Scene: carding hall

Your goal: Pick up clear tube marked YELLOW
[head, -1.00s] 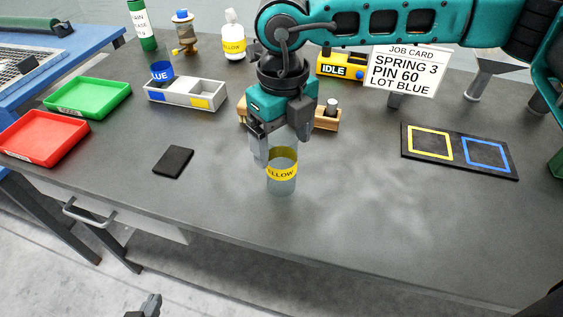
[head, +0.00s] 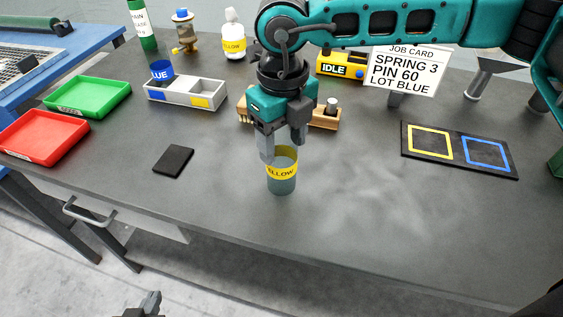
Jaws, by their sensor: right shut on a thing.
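The clear tube marked YELLOW (head: 281,183) stands upright on the dark bench top, with a yellow band around its upper part. My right gripper (head: 282,150) points down over it and is shut on its upper part, with one finger on each side of the rim. The tube's base appears to rest on the bench. My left gripper (head: 151,304) shows only partly at the bottom edge, low in front of the bench and far from the tube; its jaw state is unclear.
A tube marked BLUE (head: 161,70) stands at the grey two-part rack (head: 174,94). A wooden block (head: 325,121) sits behind my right gripper. A black pad (head: 173,161) lies left, a framed mat (head: 459,164) right. Red (head: 40,148) and green (head: 78,108) trays stand left. The bench front is clear.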

